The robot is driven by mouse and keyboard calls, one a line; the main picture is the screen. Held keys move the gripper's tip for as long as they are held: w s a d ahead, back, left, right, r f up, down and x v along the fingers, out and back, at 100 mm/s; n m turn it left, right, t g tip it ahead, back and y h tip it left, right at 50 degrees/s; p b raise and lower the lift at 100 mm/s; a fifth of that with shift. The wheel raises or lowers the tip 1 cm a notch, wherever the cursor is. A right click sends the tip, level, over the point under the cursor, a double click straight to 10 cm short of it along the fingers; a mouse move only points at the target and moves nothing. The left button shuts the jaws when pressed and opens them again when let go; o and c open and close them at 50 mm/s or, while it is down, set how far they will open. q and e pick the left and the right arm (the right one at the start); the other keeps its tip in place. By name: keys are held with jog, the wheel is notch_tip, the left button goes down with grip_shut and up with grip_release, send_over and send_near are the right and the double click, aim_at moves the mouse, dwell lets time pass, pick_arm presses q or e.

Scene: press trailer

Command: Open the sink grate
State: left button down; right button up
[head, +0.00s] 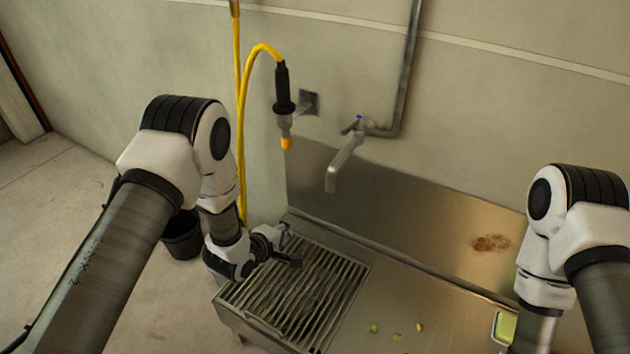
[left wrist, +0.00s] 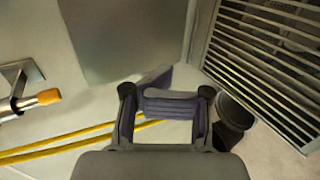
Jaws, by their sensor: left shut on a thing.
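The sink grate (head: 295,290) is a slatted metal panel over the left part of the steel sink unit. It looks flat in the head view, and any slight lift is hard to tell. It also shows at the upper right in the left wrist view (left wrist: 265,55). My left gripper (head: 287,249) is at the grate's back left part, shut on it. The exact contact is hidden; the left wrist view shows its fingers (left wrist: 170,100) without a clear sight of the held edge. My right arm comes in from the right, and its gripper is out of view.
A faucet (head: 345,160) juts from the wall above the sink. A yellow hose (head: 241,120) with a spray nozzle (head: 284,95) hangs at the left. A dark bucket (head: 182,238) stands on the floor. Small scraps (head: 397,337) and a green sponge-like item (head: 506,327) lie on the steel top.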

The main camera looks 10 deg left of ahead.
pick_arm(q)
jog(key=w+d+r, duration=0.2)
jog(key=w, duration=0.4)
jog(key=w+d+r+t+b, duration=0.1)
jog(key=w+d+r, duration=0.2)
jog(key=w, duration=0.4)
jog(key=shift+w+r, duration=0.2)
dwell(0.3)
jog(key=c, duration=1)
grip_release()
jog(key=shift+c, duration=0.2)
jog(key=shift+a, duration=0.1)
jog(key=p+v, duration=0.6)
jog(key=v, duration=0.1)
